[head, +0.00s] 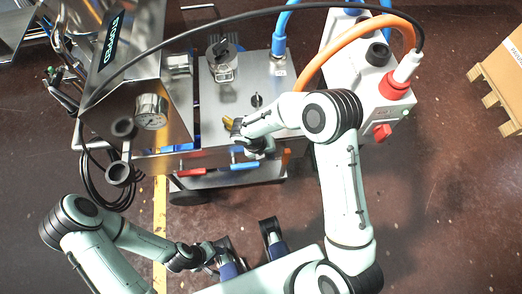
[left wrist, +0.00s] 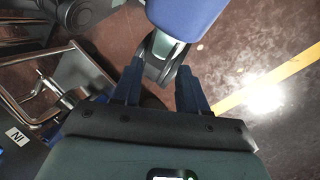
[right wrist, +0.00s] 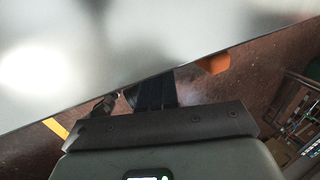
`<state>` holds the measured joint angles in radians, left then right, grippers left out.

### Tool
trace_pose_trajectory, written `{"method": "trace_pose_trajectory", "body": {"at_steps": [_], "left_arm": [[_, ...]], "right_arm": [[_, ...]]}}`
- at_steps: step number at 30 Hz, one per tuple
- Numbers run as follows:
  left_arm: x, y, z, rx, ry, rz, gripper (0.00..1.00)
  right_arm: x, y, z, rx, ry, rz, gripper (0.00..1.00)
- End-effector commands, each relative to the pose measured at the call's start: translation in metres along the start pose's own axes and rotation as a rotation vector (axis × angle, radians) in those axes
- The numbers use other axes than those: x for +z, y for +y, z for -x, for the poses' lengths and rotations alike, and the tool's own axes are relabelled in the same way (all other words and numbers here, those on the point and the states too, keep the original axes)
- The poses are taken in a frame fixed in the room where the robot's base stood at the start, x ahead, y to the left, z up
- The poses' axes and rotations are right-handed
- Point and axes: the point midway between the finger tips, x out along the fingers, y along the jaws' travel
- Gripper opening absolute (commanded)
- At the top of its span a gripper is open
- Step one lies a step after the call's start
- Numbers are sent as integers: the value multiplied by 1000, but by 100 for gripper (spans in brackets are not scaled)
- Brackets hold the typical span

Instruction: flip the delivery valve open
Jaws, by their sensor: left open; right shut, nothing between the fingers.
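Two lever handles show on the front of the steel machine (head: 238,88) in the head view: a red lever (head: 192,172) at left and a blue lever (head: 243,166) at right. Both lie roughly sideways. I cannot tell which is the delivery valve; no label is readable. My right gripper (head: 238,130) is by the machine's front edge, just above the blue lever in the picture. In the right wrist view its fingers (right wrist: 156,92) are shut and empty, close to a broad metal surface; contact is unclear. My left gripper (left wrist: 160,88) is open and empty, low and away from the machine.
A control box with a gauge (head: 150,111) stands at the left of the machine. A white unit (head: 368,88) with a red knob (head: 382,132) and an orange hose (head: 345,50) stands at right. A black cable arches over the machine. A pallet (head: 500,100) is far right.

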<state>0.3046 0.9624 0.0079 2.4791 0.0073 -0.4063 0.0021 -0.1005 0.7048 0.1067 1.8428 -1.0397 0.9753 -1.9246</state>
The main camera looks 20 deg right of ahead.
Motion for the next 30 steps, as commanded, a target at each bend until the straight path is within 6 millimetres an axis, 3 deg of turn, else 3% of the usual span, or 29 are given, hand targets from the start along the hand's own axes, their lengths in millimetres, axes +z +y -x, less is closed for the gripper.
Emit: {"method": "trace_pose_trajectory", "body": {"at_steps": [6,19,30], "left_arm": [[0,0,0,0,-1,0,43],[1,0,1,0,-2,0,43],[12,7,30,-6,-34,2,43]], "right_arm": [[1,-23,-7,2,-1,-4,0],[1,-27,-8,5,-1,-3,0],[1,-58,-8,134,-1,-4,0]]}}
